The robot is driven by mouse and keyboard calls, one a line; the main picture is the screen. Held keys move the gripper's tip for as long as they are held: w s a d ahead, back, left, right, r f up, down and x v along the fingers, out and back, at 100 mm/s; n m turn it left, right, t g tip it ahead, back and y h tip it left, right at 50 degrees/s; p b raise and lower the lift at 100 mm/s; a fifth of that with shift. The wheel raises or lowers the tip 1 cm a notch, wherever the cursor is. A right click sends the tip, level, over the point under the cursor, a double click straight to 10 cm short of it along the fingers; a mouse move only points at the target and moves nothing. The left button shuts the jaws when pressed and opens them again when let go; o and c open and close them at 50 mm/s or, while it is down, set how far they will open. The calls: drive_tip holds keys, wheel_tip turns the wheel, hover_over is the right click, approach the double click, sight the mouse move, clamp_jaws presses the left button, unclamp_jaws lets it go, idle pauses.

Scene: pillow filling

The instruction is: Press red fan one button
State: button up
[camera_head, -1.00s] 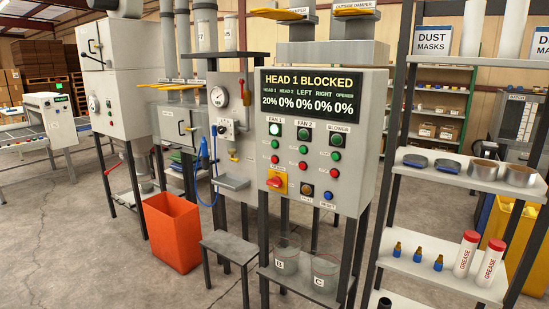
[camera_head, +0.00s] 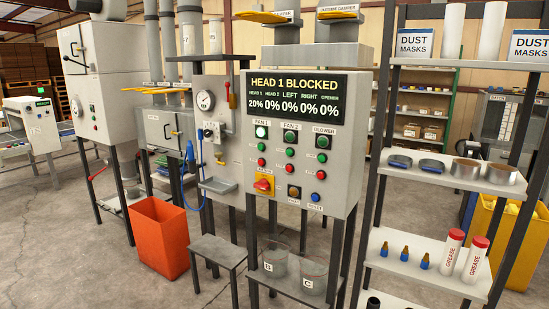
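The grey control panel (camera_head: 343,185) stands in the middle of the view. Its display (camera_head: 295,96) reads "HEAD 1 BLOCKED". Under the FAN 1 label is a column with a bright lit indicator (camera_head: 261,132), a green button (camera_head: 262,148) and the red fan one button (camera_head: 261,162). The red button looks small, and I cannot tell whether it is pressed in. Similar FAN 2 and BLOWER columns are to its right, with red buttons for fan 2 (camera_head: 290,166) and blower (camera_head: 321,174). My gripper is not in view.
A grey stool (camera_head: 217,250) and orange bin (camera_head: 160,238) stand left of the panel. Two clear buckets (camera_head: 274,260) sit beneath it. A shelf rack (camera_head: 440,180) is close on the right. Concrete floor in front is open.

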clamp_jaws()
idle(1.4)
